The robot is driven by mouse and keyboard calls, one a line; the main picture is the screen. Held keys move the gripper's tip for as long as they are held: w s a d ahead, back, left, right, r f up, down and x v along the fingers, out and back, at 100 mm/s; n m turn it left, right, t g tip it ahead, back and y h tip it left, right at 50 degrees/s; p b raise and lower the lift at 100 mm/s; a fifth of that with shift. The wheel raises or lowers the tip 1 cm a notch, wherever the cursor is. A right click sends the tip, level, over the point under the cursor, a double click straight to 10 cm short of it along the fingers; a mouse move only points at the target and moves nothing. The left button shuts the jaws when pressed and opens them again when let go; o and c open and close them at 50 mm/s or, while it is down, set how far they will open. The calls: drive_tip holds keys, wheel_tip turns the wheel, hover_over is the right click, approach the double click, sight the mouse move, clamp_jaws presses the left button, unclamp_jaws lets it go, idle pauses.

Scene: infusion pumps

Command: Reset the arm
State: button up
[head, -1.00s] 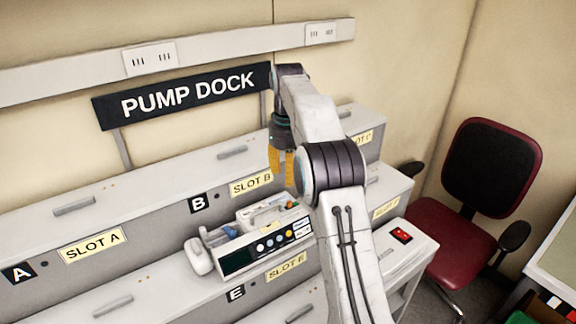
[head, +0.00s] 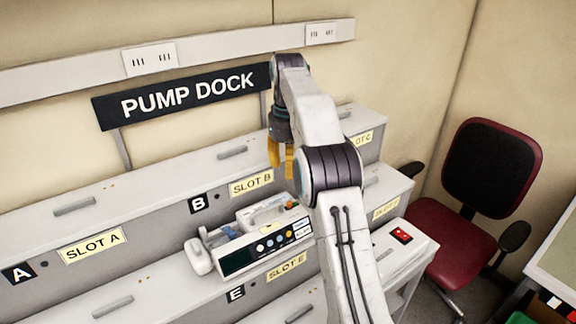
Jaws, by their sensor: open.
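My arm reaches up from the bottom of the head view, bends at the dark elbow joint and extends toward the dock. My gripper (head: 281,158) hangs down from the wrist with its yellow fingers apart and empty. It is above and just behind an infusion pump (head: 262,247), with a visible gap between them. The pump is white with a dark screen and coloured buttons, and sits on the tier behind the SLOT E label (head: 286,267). My arm hides part of the dock to the right of the pump.
The stepped pump dock (head: 150,195) has slots labelled A, B, C and E. The PUMP DOCK sign (head: 187,95) and a wall rail (head: 225,47) are behind. A red switch box (head: 402,236) is right of my arm. A dark red chair (head: 480,215) stands farther right.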

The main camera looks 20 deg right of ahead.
idle(0.3)
drive_tip(key=s+a+r+n+t, duration=0.1)
drive_tip(key=s+a+r+n, duration=0.2)
drive_tip(key=s+n, duration=0.45)
drive_tip(key=s+a+r+n+t, duration=0.1)
drive_tip(key=s+a+r+n, duration=0.25)
drive_tip(key=s+n, duration=0.4)
drive_tip(key=s+a+f+n+t, duration=0.1)
drive_tip(key=s+f+n, duration=0.3)
drive_tip(key=s+n, duration=0.5)
drive_tip(key=s+a+f+n+t, duration=0.1)
drive_tip(key=s+f+n, duration=0.4)
drive_tip(key=s+n, duration=0.3)
drive_tip(key=shift+s+a+n+t, duration=0.3)
drive_tip(key=shift+s+a+n, duration=0.1)
drive_tip(key=shift+n, duration=0.5)
